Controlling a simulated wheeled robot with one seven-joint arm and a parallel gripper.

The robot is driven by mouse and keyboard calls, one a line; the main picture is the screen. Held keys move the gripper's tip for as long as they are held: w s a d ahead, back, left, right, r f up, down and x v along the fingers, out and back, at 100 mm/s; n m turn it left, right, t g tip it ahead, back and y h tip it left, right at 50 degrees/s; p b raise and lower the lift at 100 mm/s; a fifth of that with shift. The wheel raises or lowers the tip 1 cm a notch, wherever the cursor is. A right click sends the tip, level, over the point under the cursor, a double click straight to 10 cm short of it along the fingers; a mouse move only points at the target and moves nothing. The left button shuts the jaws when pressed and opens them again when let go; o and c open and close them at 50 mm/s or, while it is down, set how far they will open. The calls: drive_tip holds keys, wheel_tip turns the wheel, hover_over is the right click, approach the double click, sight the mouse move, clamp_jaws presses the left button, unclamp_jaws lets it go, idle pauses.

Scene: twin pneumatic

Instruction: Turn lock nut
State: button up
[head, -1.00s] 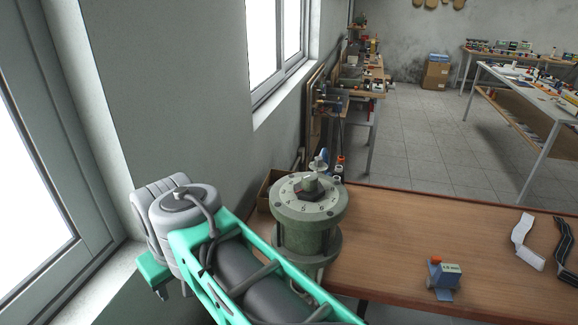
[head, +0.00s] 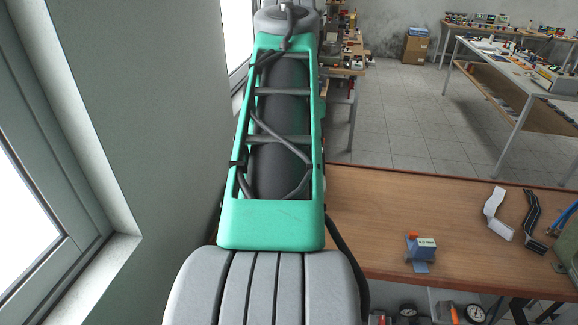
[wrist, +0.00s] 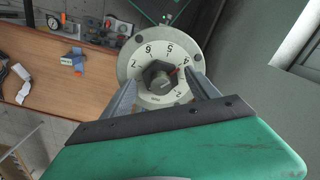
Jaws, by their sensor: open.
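In the wrist view, a round green-grey device with a numbered white dial (wrist: 133,68) stands on the wooden bench. My gripper (wrist: 163,84) is open, with one finger on each side of the nut and knob over the dial's near part. A gap shows between the fingers and the nut; I cannot tell the height. In the head view my arm hides the device and gripper.
The wooden bench (head: 385,220) carries a small blue device with an orange top (head: 420,249). White and black strips (head: 497,214) lie farther right. A wall and window are close on the left. The middle of the bench is clear.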

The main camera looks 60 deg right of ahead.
drive_tip(key=shift+f, duration=0.4)
drive_tip(key=shift+c, duration=0.2)
drive_tip(key=c, duration=1.3)
